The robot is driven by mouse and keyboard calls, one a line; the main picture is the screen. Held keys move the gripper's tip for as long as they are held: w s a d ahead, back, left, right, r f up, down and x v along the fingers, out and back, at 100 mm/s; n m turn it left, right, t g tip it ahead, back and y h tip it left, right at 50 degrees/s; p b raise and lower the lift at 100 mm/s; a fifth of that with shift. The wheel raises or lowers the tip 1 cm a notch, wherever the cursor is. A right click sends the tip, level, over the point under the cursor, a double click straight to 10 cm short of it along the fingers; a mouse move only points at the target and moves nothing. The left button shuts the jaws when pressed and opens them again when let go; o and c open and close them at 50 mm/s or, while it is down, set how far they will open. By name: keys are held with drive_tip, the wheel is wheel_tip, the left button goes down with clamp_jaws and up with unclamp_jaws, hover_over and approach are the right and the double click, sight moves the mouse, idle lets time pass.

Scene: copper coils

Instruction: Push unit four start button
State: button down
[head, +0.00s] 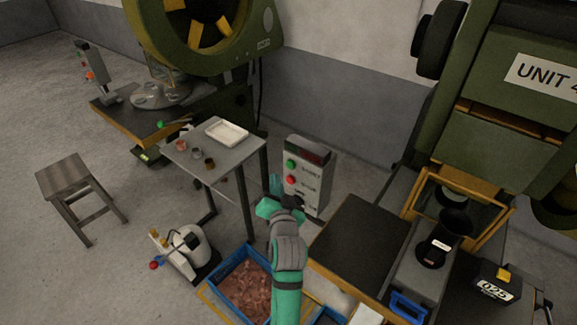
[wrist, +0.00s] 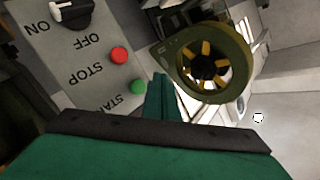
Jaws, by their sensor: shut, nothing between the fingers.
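A grey control box (head: 315,178) stands left of the green press marked UNIT 4 (head: 540,73). Its green start button (head: 291,163) is above a red stop button (head: 291,180). In the wrist view, the start button (wrist: 138,88) is labelled START, beside the red stop button (wrist: 119,55) and a black ON/OFF knob (wrist: 72,14). My gripper (head: 275,181) is shut and empty, just left of the box in the head view. In the wrist view, its fingertips (wrist: 160,80) appear close beside the start button; I cannot tell whether they touch it.
A small grey table (head: 240,164) with a white tray (head: 227,132) stands left of the box. A dark worktable (head: 360,238) is at right. A stool (head: 75,180) stands far left.

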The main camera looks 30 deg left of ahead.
sight(291, 165)
drive_tip(key=w, duration=0.3)
drive_tip(key=shift+w+d, duration=0.15)
drive_tip(key=shift+d, duration=0.2)
drive_tip(key=shift+a, duration=0.1)
drive_tip(key=shift+w, duration=0.15)
idle(0.3)
idle(0.4)
idle(0.7)
